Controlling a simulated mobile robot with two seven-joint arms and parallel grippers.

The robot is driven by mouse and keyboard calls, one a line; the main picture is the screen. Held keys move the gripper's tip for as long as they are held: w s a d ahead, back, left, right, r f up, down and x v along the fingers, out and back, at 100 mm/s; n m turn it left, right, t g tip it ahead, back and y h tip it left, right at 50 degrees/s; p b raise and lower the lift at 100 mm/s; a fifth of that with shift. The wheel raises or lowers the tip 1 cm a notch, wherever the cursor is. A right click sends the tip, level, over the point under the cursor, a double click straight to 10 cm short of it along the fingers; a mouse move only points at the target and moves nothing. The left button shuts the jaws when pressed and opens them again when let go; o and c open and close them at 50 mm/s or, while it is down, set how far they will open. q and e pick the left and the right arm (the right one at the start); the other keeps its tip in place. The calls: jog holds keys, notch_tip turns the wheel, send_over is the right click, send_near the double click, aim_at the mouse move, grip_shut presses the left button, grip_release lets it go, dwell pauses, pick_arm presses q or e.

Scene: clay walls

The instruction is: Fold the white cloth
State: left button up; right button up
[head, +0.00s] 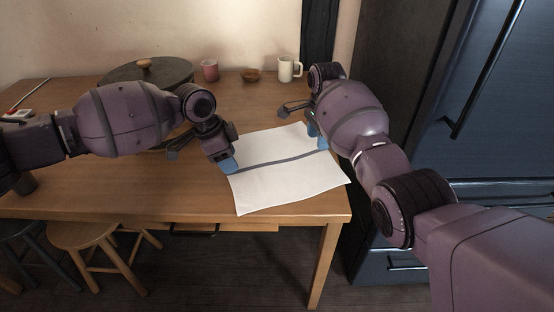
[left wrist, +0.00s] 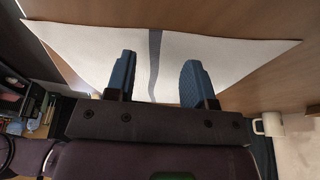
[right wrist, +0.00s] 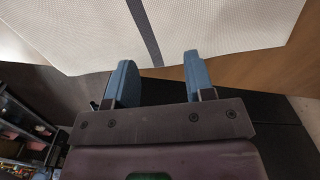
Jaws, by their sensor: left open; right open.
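The white cloth (head: 285,186) lies spread on the wooden table near its right front corner, with a grey stripe across its middle. It also shows in the left wrist view (left wrist: 200,48) and the right wrist view (right wrist: 210,22). My left gripper (head: 228,166) is open at the cloth's left edge, by one end of the stripe; its blue fingers (left wrist: 160,80) are apart with cloth showing between them. My right gripper (head: 321,140) is open at the cloth's right edge by the stripe's other end; its blue fingers (right wrist: 158,75) are apart. The arms hide part of the cloth's edges.
A dark round lid or tray (head: 150,72) lies at the back left of the wooden table (head: 60,190). A pink cup (head: 209,70), a small brown bowl (head: 251,76) and a white mug (head: 288,68) stand at the back. A dark fridge (head: 500,110) is at the right; stools (head: 85,236) stand in front.

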pick_arm(q)
jog(key=shift+f, duration=1)
pick_arm(e)
jog(key=shift+f, duration=1)
pick_arm(q)
jog(key=shift+f, duration=0.25)
pick_arm(e)
jog(key=shift+f, duration=0.25)
pick_arm(q)
jog(key=shift+r, duration=0.1)
pick_arm(e)
jog(key=shift+r, duration=0.1)
pick_arm(q)
jog(key=shift+s, duration=0.1)
jog(key=shift+c, duration=0.3)
pick_arm(e)
jog(key=shift+c, duration=0.4)
pick_arm(q)
grip_shut()
pick_arm(e)
jog(key=shift+s+f, duration=0.1)
jog(key=shift+f, duration=0.2)
grip_shut()
pick_arm(q)
jog(key=shift+f, duration=0.2)
